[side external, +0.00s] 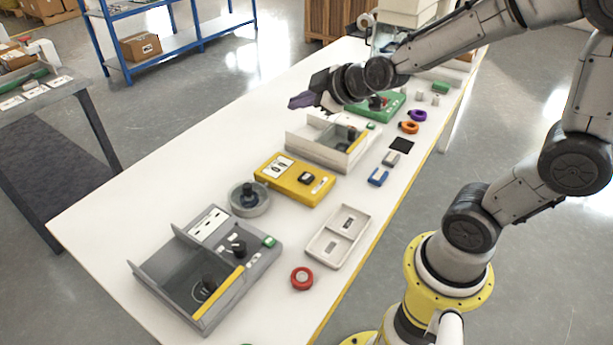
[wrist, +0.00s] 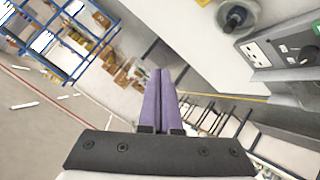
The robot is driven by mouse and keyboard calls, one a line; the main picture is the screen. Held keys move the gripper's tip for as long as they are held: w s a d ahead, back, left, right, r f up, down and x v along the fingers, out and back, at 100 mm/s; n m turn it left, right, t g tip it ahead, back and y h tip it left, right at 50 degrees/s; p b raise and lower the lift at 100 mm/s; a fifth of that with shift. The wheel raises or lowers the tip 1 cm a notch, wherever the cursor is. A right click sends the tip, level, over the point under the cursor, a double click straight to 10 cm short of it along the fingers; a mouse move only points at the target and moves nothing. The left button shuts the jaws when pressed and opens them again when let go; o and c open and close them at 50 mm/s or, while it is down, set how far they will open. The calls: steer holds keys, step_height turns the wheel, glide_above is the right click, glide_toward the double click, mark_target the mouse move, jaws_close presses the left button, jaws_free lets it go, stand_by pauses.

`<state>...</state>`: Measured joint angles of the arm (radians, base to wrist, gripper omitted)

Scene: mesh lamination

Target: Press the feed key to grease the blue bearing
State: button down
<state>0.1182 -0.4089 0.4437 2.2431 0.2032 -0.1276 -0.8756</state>
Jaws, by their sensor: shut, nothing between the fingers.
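My gripper (side external: 300,101) has purple fingers and is held up in the air over the far half of the table, pointing left. In the wrist view its fingers (wrist: 161,74) are together with nothing between them. A small blue piece (side external: 378,177), open on one side, lies on the table right of the yellow box; I cannot tell whether it is the bearing. No control is readably marked as the feed key. Green buttons show on the grey machine (side external: 269,241) and the pale machine (side external: 370,126). The yellow box (side external: 290,187) has a black key or switch (side external: 306,178).
The grey machine (side external: 175,278) stands at the near end, beside a round grey base with a black knob (side external: 249,196). A two-part tray (side external: 345,222), a red ring (side external: 302,278), an orange ring (side external: 408,127) and a purple ring (side external: 418,116) lie along the right side.

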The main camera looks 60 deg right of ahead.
steer(key=w+d+f+g+h, duration=0.1)
steer(key=w+d+f, duration=0.15)
steer(key=f, duration=0.45)
steer(key=g, duration=0.1)
glide_above(306, 174)
steer(key=s+a, duration=0.1)
steer(key=s, duration=0.1)
step_height(306, 174, down, 5)
steer(key=shift+d+f+m, duration=0.15)
steer(key=shift+f+m, duration=0.05)
steer(key=shift+m, duration=0.2)
steer(key=shift+w+f, duration=0.1)
steer(key=shift+f, duration=4.3)
steer(key=shift+f, duration=0.4)
steer(key=shift+f+g, duration=0.3)
steer(key=shift+f, duration=0.35)
